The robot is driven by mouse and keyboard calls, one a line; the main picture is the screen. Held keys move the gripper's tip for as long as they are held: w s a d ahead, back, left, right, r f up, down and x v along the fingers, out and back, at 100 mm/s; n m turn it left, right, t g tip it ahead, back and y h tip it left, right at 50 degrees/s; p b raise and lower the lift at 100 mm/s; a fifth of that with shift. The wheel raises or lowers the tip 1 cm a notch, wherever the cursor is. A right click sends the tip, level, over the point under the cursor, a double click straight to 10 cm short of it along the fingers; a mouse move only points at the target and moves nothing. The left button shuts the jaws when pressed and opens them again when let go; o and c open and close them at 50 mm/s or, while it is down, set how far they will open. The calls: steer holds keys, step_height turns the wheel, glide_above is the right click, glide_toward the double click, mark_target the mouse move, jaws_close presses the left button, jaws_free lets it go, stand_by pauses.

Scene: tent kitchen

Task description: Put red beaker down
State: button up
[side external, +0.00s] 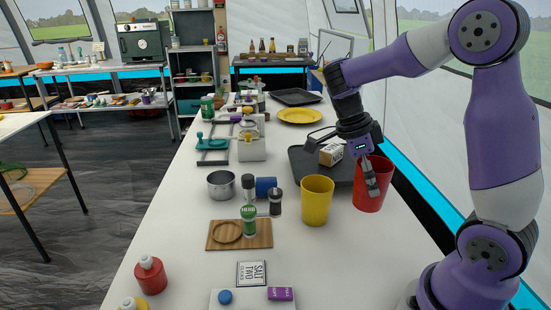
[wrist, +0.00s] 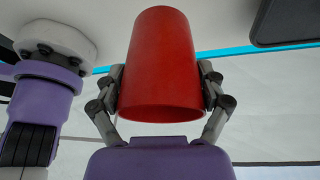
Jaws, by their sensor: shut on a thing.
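The red beaker (side external: 373,188) is held in my gripper (side external: 371,177) at the right side of the white table, right of the yellow beaker (side external: 317,202). In the wrist view the red beaker (wrist: 160,65) sits between the two fingers of my gripper (wrist: 160,88), which press on its sides. The beaker looks upright in the side view. I cannot tell for sure whether its base touches the table or hangs just above it.
A dark tray (side external: 302,175) with a grater (side external: 331,153) lies behind the beakers. The table front right of the board is bare.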

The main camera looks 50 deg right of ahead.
steer(key=shift+s+d+f, duration=0.15)
steer(key=shift+d+f, duration=0.7)
steer(key=shift+f, duration=0.35)
steer(key=shift+s+d+f, duration=0.15)
steer(key=shift+d+f, duration=0.7)
steer(key=shift+f, duration=0.4)
steer(key=shift+s+d+f, duration=0.15)
steer(key=shift+d+f, duration=0.7)
steer(key=shift+f, duration=0.35)
steer(key=shift+f, duration=0.15)
steer(key=o, duration=0.9)
